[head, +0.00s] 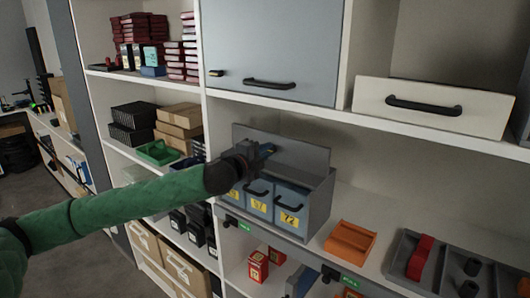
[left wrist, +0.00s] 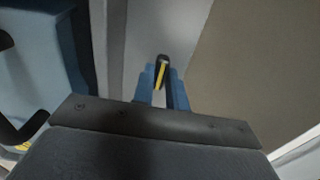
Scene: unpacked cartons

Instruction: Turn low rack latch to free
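The low rack (head: 318,205) is a grey open-topped box on the shelf, with a tall back panel and blue drawers (head: 292,199) with black handles and yellow number labels. My left gripper (head: 265,151) is at the rack's upper left, in front of the back panel. In the left wrist view, its blue fingers (left wrist: 162,82) stand close on both sides of a small dark latch (left wrist: 162,68) with a yellow stripe, and appear shut on it. The latch points up and down in that picture. The head view hides it behind the gripper. My right gripper is not in view.
Above is a grey cabinet door (head: 270,45) with its own small latch (head: 217,73), beside a white drawer (head: 435,108). Right of the rack are an orange tray (head: 350,241) and a grey tray (head: 400,262) with a red part.

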